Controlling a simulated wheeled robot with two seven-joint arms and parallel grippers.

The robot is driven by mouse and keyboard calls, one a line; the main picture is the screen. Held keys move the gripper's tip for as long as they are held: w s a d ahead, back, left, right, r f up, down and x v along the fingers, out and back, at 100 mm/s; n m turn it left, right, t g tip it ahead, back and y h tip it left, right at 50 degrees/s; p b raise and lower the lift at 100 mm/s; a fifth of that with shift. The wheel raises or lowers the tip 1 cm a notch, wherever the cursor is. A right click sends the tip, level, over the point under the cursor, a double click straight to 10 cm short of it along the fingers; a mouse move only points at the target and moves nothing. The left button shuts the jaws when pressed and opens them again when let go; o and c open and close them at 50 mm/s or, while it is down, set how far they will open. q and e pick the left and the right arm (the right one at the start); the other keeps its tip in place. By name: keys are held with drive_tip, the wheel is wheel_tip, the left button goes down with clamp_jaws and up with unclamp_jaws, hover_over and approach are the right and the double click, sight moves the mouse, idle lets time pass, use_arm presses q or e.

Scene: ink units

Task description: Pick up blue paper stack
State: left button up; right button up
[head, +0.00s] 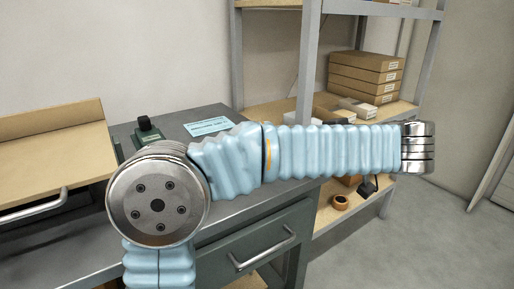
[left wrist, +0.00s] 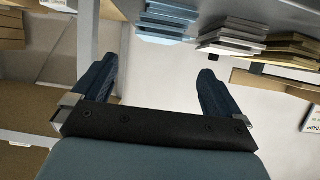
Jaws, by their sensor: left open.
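My right gripper is not in view.
Pale grey (left wrist: 232,38) and brown stacks (left wrist: 291,49) sit beside the blue one. A metal shelf rack (head: 309,60) holds stacked brown boxes (head: 365,76) and a tape roll (head: 341,202). A dark green device (head: 147,130) stands on the desk. Open floor lies at the right.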

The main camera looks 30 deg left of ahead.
use_arm(q)
drive_tip(key=x, duration=0.8)
drive_tip(key=shift+s+a+r+p, duration=0.1)
drive_tip(key=shift+a+r+p, duration=0.2)
drive_tip(key=shift+p, duration=0.05)
drive_tip(key=p+x, duration=0.1)
drive_tip(key=x, duration=0.3)
drive_tip(key=shift+a, duration=0.2)
drive_tip(key=shift+w+a+f, duration=0.25)
drive_tip(key=shift+w+a, duration=0.05)
drive_tip(key=shift+a, duration=0.1)
drive_tip(key=c, duration=1.3)
drive_tip(key=shift+r, duration=0.15)
